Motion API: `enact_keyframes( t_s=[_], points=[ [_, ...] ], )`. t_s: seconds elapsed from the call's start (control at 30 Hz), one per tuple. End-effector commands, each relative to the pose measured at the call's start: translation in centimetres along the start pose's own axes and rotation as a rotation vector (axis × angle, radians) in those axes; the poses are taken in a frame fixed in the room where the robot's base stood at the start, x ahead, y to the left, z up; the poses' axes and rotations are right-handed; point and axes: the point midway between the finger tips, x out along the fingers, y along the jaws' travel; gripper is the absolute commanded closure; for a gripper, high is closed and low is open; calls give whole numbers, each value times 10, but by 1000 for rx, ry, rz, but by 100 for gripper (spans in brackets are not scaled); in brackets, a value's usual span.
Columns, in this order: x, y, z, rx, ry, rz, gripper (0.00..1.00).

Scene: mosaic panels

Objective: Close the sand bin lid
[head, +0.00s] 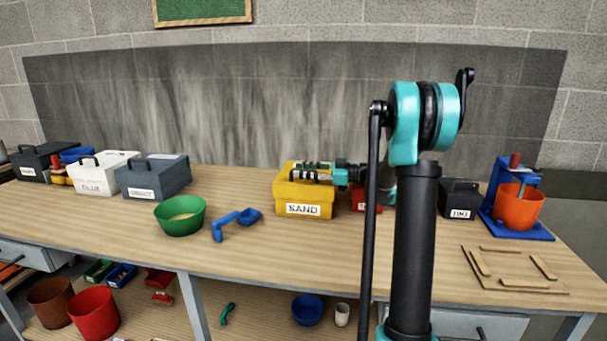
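The yellow sand bin (304,209), with a white SAND label on its front, stands on the wooden bench near the middle of the head view. A yellow surface, seemingly its lid (284,182), shows at the top left of the bin and looks down or nearly down; I cannot tell whether it is fully closed. My gripper (297,173) reaches in from the right, lying roughly level across the top of the bin. It hides much of the lid and any handle. Whether its fingers touch the lid, or are open or shut, is too small to tell.
A green bowl (180,215) and a blue scoop (235,222) lie left of the bin. A grey bin (153,177) and a white GLUE bin (103,175) stand farther left. Right of my arm are a dark TINT bin (459,199) and an orange bucket (519,208) on a blue stand.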

Motion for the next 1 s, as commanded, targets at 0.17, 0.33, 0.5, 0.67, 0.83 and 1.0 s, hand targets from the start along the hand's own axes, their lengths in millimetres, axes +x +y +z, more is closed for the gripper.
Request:
enact_keyframes(
  t_s=[0.17,0.33,0.5,0.67,0.83,1.0],
  points=[
    [0,6,-30,0,0,0,68],
    [0,12,-61,0,-1,0,68],
    [0,17,-82,0,-1,0,68],
    [0,19,-89,0,-1,0,68],
    [0,19,-90,0,-1,0,68],
    [0,19,-90,0,-1,0,68]
  ],
)
